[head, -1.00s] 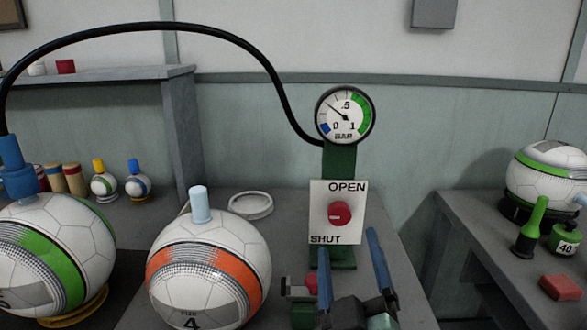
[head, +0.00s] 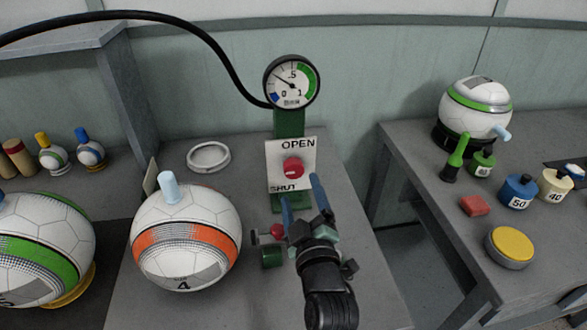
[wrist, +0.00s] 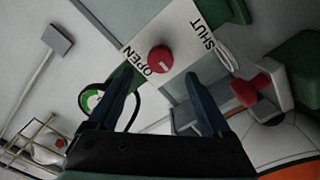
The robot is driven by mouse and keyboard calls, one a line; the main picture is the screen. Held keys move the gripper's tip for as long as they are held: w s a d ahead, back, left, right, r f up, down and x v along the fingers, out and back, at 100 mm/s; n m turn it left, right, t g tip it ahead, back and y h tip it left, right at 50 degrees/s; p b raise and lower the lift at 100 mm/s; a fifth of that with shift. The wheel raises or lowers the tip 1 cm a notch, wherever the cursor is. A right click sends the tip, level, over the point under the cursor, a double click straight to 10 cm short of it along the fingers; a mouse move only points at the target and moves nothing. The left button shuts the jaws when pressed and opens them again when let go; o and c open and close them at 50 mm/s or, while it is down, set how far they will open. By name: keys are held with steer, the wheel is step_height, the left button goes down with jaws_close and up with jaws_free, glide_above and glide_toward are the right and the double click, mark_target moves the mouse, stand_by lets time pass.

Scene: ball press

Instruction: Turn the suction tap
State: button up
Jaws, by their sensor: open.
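The suction tap is a red round knob (head: 293,168) on a white plate (head: 306,155) marked OPEN at the top and SHUT at the bottom left. The plate sits on a green post under a round BAR gauge (head: 291,83), whose needle points up and left, between 0 and .5. My gripper (head: 303,195) is open and empty, its blue fingers reaching up toward the plate. In the wrist view the knob (wrist: 161,60) lies ahead, between the lines of the spread fingers (wrist: 160,85). The knob looks untouched. Its pale mark is too small to read surely.
A small red-knobbed green fitting (head: 271,247) stands just left of my gripper. The orange-banded ball (head: 187,240) with a pale blue plug is further left. A white ring (head: 209,157) lies behind it. A black hose arches to the gauge. A second table (head: 400,160) stands right, across a gap.

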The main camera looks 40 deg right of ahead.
mark_target(294, 172)
steer(key=x, duration=0.7)
steer(key=shift+a+p, duration=0.1)
steer(key=shift+p, duration=0.2)
jaws_close()
